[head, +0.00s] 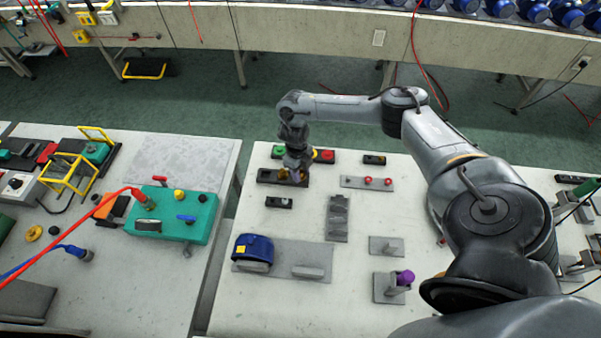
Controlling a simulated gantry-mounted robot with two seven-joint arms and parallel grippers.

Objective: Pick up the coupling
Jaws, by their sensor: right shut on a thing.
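My right gripper (293,177) points down at the black block (268,177) near the far left of the right table. It is shut on a small brassy piece that I take to be the coupling (283,174), mostly hidden by the fingers. The piece is at the block's right part; I cannot tell whether it still touches the block. My left gripper is not in view.
Nearer are a blue motor (254,249) on a grey base, a grey stepped block (338,217) and a purple part (405,277) on a stand.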

